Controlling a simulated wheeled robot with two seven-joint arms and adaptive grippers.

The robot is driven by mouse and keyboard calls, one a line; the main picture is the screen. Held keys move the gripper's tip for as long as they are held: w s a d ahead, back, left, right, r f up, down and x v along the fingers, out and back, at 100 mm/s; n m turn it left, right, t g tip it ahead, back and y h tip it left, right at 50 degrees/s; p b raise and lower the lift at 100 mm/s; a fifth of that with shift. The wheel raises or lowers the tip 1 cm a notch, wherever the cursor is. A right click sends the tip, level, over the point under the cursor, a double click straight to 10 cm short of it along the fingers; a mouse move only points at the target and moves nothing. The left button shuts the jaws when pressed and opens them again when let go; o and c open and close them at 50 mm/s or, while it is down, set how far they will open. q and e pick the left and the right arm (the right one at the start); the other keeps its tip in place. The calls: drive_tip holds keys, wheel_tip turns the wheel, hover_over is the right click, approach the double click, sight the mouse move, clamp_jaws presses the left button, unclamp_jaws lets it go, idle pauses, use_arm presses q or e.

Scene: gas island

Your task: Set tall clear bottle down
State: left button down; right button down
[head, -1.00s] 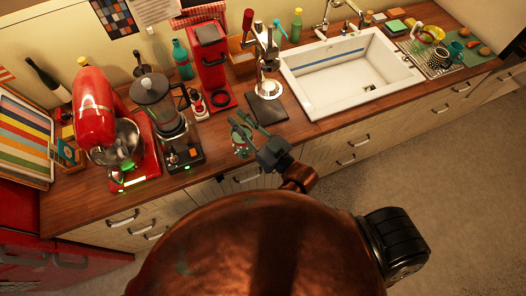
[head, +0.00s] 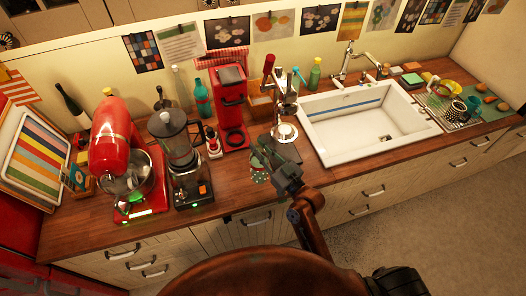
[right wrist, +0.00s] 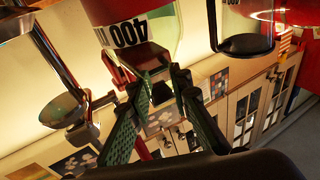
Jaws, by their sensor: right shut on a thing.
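My right gripper (head: 272,164) is over the front part of the wooden counter, left of the sink. My left gripper is not in view.
The counter (head: 95,215) holds a red mixer (head: 110,150), blender (head: 180,160), red coffee machine (head: 231,105) and lever press (head: 285,105). A tall pale bottle (head: 177,87) stands by the wall. The white sink (head: 365,125) is right. Bare wood shows between blender and gripper.

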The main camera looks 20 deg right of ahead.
drive_tip(key=shift+w+d+f, duration=0.25)
drive_tip(key=shift+w+f, duration=0.35)
drive_tip(key=shift+f, duration=0.05)
drive_tip(key=f, duration=0.2)
drive_tip(key=shift+w+d+f, duration=0.15)
drive_tip(key=shift+w+f, duration=0.1)
drive_tip(key=shift+f, duration=0.6)
drive_tip(key=shift+f, duration=0.15)
drive_tip(key=c, duration=1.8)
unclamp_jaws()
drive_tip(key=shift+f, duration=0.1)
drive_tip(key=shift+o, duration=0.2)
